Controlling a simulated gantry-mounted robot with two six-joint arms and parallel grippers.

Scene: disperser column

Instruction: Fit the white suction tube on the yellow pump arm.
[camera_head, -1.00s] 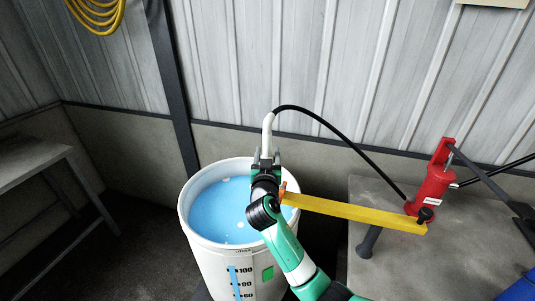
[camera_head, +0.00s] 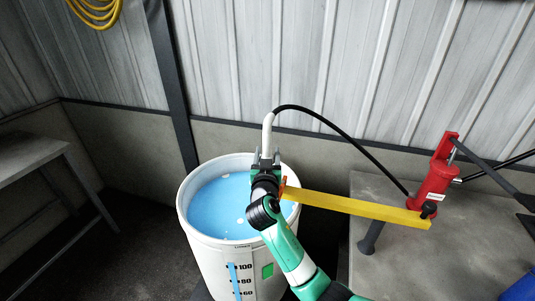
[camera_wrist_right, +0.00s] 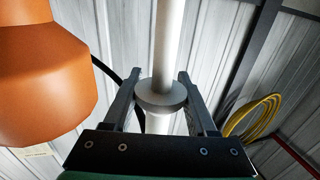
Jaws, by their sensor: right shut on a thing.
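The white suction tube (camera_head: 268,133) stands upright over the bucket, with a black hose curving from its top to the red pump. My right gripper (camera_head: 267,160) is shut on it; in the right wrist view the tube (camera_wrist_right: 168,45) and its round collar (camera_wrist_right: 161,94) are between the fingers (camera_wrist_right: 160,100). The yellow pump arm (camera_head: 355,207) reaches left from the pump to the bucket's rim. Its orange end piece (camera_head: 283,186) is just right of my right wrist, apart from the tube; an orange part (camera_wrist_right: 40,80) is large at left in the wrist view. My left gripper is out of view.
The white bucket (camera_head: 213,254) holds blue liquid (camera_head: 212,207) below the gripper. The red pump (camera_head: 434,186) stands on a grey slab (camera_head: 400,270) at right. A grey bench (camera_head: 30,165) is at far left. A yellow hose coil (camera_head: 97,10) hangs on the wall.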

